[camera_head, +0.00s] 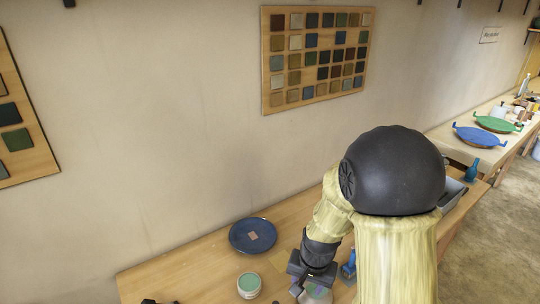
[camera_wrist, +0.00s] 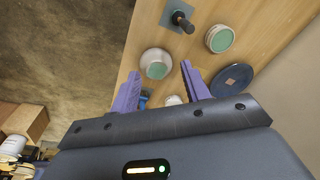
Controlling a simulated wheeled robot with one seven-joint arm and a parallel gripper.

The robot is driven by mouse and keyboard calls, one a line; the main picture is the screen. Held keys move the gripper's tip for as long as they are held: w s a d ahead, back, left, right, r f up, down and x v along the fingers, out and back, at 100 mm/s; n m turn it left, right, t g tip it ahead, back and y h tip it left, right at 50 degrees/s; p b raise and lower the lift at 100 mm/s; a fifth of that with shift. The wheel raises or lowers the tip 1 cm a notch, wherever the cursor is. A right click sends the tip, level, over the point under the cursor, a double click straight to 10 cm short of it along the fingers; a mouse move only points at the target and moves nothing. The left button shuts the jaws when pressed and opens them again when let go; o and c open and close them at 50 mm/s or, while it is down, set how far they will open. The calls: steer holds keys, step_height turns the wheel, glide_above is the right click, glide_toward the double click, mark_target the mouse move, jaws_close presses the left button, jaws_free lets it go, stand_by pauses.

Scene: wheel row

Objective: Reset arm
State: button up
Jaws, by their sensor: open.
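My gripper (camera_wrist: 160,72) is open, with its two purple fingers spread apart in the wrist view. A pale round pot with a green top (camera_wrist: 157,64) shows between and beyond the fingertips; I cannot tell how far below them it is. In the head view my gripper (camera_head: 314,287) is low over the wooden table (camera_head: 190,268), at the bottom of the picture, and my arm hides much of the table's right part. The fingertips are hard to make out there.
A blue plate (camera_head: 253,235) and a green-topped jar (camera_head: 249,285) stand left of my gripper. A small blue object (camera_head: 349,268) is close on its right. A dark-knobbed tool (camera_wrist: 182,20) stands on the table. The wall is behind; a grey bin (camera_head: 453,194) is at right.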

steer(key=s+d+r+n+t+b, duration=0.1)
steer(key=s+d+r+n, duration=0.3)
steer(key=s, duration=0.4)
steer(key=shift+d+r+h+b, duration=0.3)
steer(key=shift+d+r+b, duration=0.3)
steer(key=shift+d, duration=0.3)
